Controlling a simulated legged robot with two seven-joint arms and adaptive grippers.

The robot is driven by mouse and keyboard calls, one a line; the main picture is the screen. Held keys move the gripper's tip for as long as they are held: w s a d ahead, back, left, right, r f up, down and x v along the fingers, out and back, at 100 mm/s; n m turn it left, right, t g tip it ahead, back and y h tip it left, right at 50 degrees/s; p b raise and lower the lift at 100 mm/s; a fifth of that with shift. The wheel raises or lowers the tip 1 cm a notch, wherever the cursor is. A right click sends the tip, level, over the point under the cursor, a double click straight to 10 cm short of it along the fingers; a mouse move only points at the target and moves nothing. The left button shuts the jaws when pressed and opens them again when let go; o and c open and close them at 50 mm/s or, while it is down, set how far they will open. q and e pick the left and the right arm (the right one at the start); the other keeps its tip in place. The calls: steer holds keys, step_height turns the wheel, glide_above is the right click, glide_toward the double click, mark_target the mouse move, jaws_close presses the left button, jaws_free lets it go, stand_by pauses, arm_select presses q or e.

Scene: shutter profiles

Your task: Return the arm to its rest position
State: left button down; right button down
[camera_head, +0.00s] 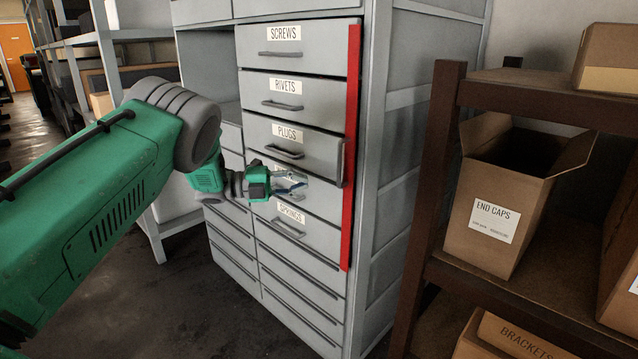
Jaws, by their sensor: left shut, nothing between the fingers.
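My left arm (95,205) is green and grey and reaches in from the left. My left gripper (298,184) is shut and empty, in front of the drawer below PLUGS. It hides most of that drawer's label and part of its handle; I cannot tell whether it touches the front. The PLUGS drawer (317,146) stands out a little, its right edge overlapping the red strip. The SCREWS drawer (330,52), RIVETS drawer (325,101) and SPRINGS drawer (325,238) look closed. My right gripper is not in view.
The grey cabinet (402,150) has a vertical red strip (351,225) along the drawers. At right, a brown shelf (545,255) holds an open END CAPS box (485,249) and other cardboard boxes. Grey racks stand at back left. Floor (195,290) shows clear below the arm.

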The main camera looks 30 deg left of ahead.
arm_select(q)
steer(key=shift+s+a, duration=0.1)
steer(key=shift+a, duration=0.35)
steer(key=shift+d, duration=0.1)
